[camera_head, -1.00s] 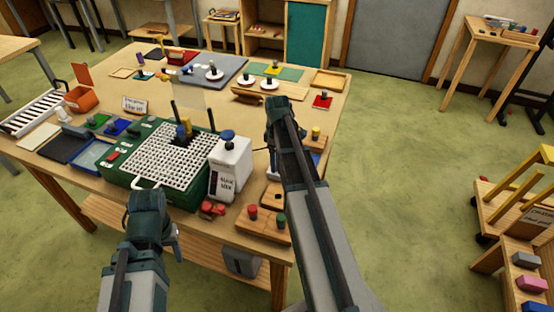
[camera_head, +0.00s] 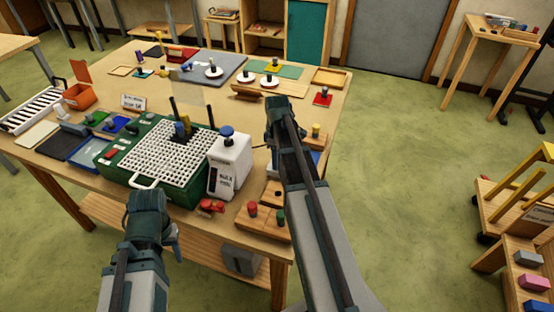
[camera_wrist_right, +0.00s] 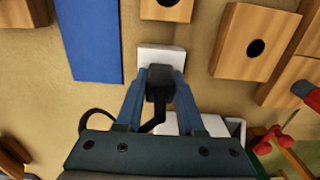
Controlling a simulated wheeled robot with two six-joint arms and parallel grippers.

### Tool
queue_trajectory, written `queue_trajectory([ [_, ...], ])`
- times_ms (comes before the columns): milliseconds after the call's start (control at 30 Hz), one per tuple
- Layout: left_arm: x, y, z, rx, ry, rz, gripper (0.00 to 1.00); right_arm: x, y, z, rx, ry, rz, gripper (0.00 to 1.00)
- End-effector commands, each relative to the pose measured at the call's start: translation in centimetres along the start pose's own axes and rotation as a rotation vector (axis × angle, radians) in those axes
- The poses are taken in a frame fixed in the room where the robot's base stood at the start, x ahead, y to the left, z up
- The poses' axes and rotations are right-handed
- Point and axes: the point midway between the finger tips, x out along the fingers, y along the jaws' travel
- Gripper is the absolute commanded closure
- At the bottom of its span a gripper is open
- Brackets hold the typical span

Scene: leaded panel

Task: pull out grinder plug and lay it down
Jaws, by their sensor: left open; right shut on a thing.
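The grinder (camera_head: 165,188) is a green box with a white grid top on the table in the head view. In the right wrist view the black plug (camera_wrist_right: 159,92) is between the fingers of my right gripper (camera_wrist_right: 160,76), which is shut on it. A black cord (camera_wrist_right: 154,124) runs from the plug back under the gripper. The plug's front end lies over a white socket block (camera_wrist_right: 160,53); I cannot tell whether it is seated or just clear. The right fingertips are hidden in the head view. My left gripper (camera_head: 172,236) is open and empty at the table's front edge.
In the wrist view a blue strip (camera_wrist_right: 92,38) lies left of the socket and wooden blocks (camera_wrist_right: 250,42) with holes lie right. Bare table (camera_wrist_right: 205,85) shows between them.

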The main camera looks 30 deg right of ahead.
Motion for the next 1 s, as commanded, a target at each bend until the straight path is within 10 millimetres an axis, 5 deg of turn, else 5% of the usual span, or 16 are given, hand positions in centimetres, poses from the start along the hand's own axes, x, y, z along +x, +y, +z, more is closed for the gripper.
queue_trajectory([
  [200,0.00,0.00,0.00,0.000,0.000,0.000,0.50,0.00,0.00,0.00,0.000,0.000,0.000,1.00],
  [1000,-0.66,-0.06,0.04,0.000,0.000,0.000,0.50,-0.66,0.00,0.00,0.000,0.000,0.000,1.00],
])
